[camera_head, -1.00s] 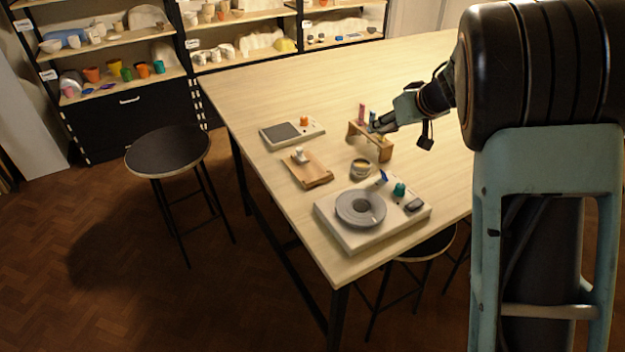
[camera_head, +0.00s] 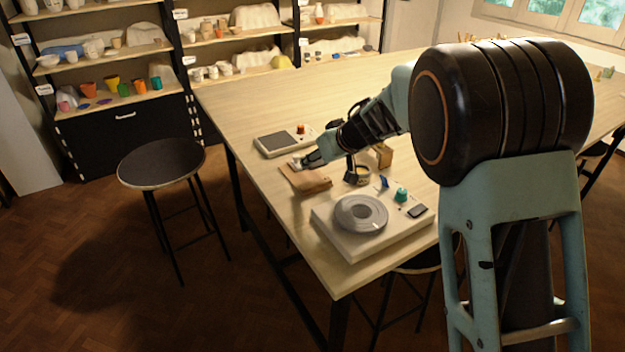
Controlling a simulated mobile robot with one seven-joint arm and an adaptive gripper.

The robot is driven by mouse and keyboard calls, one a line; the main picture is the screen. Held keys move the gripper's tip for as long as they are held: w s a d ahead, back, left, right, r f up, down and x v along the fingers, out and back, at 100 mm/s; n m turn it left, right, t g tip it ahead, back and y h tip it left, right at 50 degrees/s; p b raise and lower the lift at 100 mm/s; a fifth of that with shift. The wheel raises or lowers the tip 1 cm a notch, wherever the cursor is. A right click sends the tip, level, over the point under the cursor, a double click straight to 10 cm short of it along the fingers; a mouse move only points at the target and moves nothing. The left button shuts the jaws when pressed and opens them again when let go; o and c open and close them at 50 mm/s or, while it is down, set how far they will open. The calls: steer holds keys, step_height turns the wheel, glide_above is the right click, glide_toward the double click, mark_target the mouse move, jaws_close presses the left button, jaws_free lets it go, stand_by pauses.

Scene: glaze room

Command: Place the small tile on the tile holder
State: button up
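My gripper (camera_head: 308,161) is low over the wooden board (camera_head: 312,183), close to a small whitish object (camera_head: 296,164) on it. The fingers are small and dark here, and I cannot tell whether they are open or shut or touching that object. A wooden stand (camera_head: 384,156), apparently the tile holder, shows only in part behind my arm. The coloured upright pieces on it are hidden now. I cannot make out the small tile for certain.
A grey wheel (camera_head: 361,213) on a white base with a teal knob (camera_head: 401,195) stands near the front corner. A flat device with a dark plate (camera_head: 277,143) lies at the left. A stool (camera_head: 161,163) stands beside the table.

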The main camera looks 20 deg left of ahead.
mark_target(307, 177)
steer(key=shift+s+a+f, duration=0.15)
steer(key=shift+a+f, duration=0.2)
steer(key=shift+f, duration=0.1)
steer(key=f, duration=0.1)
steer(key=f+b, duration=0.2)
steer(key=f, duration=0.1)
steer(key=shift+s+a, duration=0.15)
steer(key=shift+a, duration=0.15)
steer(key=shift+r, duration=0.15)
steer(key=o, duration=1.3)
steer(key=shift+f, duration=0.2)
